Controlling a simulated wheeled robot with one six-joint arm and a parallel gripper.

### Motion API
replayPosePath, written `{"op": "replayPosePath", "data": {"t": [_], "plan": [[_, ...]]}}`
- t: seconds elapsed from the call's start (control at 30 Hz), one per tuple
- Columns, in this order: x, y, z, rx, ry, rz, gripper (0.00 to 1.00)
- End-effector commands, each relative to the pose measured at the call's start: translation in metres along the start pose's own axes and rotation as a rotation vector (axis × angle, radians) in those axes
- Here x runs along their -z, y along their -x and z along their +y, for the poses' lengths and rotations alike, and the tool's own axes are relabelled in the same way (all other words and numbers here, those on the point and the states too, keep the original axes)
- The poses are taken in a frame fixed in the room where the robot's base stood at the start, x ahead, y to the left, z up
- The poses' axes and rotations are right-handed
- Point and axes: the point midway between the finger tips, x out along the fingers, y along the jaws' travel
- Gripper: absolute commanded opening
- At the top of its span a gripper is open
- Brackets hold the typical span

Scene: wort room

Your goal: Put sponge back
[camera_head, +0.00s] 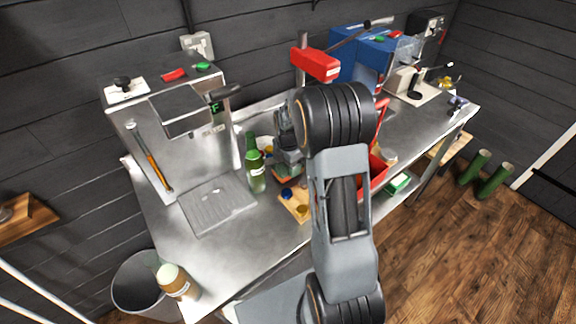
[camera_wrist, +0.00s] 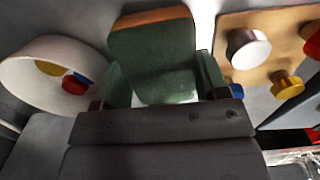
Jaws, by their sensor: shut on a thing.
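The sponge (camera_wrist: 152,62) is a dark green block with an orange-brown layer along its far edge in the wrist view. My gripper (camera_wrist: 157,88) is shut on it, with one finger on each side. In the head view my gripper (camera_head: 289,158) is low over the metal bench, between the green bottle and the red bin. My arm hides part of it there, and an orange-brown edge shows just below it. I cannot tell whether the sponge touches the bench.
A white bowl (camera_wrist: 42,64) with coloured caps is left of the sponge; a wooden board (camera_wrist: 262,88) with caps is on its right. A green bottle (camera_head: 256,172) stands beside my gripper. A red bin (camera_head: 378,170) is right of my arm.

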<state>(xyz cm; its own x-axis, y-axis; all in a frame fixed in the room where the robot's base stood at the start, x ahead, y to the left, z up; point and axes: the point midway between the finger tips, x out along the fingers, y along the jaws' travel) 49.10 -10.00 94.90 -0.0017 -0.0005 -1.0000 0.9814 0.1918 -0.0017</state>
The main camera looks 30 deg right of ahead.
Motion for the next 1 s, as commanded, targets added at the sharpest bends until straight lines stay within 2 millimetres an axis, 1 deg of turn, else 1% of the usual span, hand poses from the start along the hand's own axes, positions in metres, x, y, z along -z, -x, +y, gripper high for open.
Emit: {"op": "replayPosePath", "data": {"t": [0.03, 0.1, 0.33, 0.47, 0.5, 0.7, 0.73, 0.77, 1.0], "plan": [[0.0003, -0.0054, -0.0004, 0.002, 0.000, 0.001, 0.45], [0.0003, -0.0084, -0.0004, 0.001, 0.000, 0.000, 0.45], [0.0003, -0.0087, -0.0003, 0.000, 0.000, 0.000, 0.45], [0.0003, -0.0130, -0.0003, 0.000, 0.000, 0.000, 0.45], [0.0003, -0.0117, -0.0003, 0.000, 0.000, 0.000, 0.70], [0.0003, -0.0114, -0.0004, 0.000, 0.000, 0.000, 0.89], [0.0003, -0.0114, -0.0004, 0.000, 0.000, 0.000, 0.92], [0.0003, -0.0114, -0.0004, 0.000, 0.000, 0.000, 0.93], [0.0003, -0.0092, -0.0003, 0.000, 0.000, 0.000, 0.93]]}}
